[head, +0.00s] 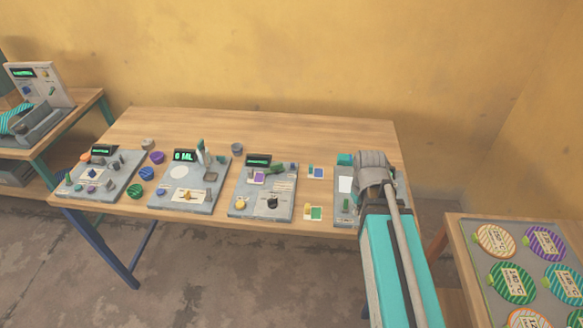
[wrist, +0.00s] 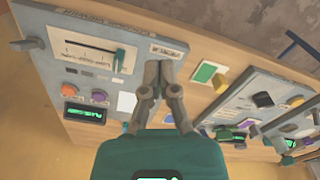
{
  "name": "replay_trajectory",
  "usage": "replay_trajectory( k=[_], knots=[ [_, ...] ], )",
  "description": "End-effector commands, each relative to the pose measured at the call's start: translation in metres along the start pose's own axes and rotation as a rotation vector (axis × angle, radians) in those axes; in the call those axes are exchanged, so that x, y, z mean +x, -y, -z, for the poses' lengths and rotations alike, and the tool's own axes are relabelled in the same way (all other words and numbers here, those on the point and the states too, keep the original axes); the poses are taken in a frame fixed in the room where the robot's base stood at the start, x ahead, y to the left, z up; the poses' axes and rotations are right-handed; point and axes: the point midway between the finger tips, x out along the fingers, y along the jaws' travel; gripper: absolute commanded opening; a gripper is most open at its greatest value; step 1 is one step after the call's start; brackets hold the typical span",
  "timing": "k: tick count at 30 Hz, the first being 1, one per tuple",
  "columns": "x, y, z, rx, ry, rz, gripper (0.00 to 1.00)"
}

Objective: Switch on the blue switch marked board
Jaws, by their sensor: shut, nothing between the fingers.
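I cannot make out which switch is blue and marked board; the labels are too small to read. A small blue control (head: 91,196) sits on a white label on the leftmost grey panel. My gripper (wrist: 165,66) is shut and empty in the wrist view. Its fingertips are over the right-hand grey panel (wrist: 85,42), close to a white label (wrist: 167,50) near the panel's edge; whether they touch it I cannot tell. In the head view my arm hides much of this panel.
This panel carries a green slider (wrist: 119,60), an orange knob (wrist: 70,89) and a lit display (wrist: 84,113). A green-and-white card (wrist: 205,72) lies beside it. More control panels (head: 265,210) stand left on the wooden table (head: 260,123). A tray of striped discs (head: 480,285) is at right.

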Motion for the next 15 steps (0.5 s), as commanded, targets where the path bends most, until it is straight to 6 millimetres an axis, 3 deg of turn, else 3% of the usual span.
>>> replay_trajectory(
  k=[15],
  knots=[
    [-0.004,0.032,0.089,-0.898,-0.018,-0.024,0.00]
  ],
)
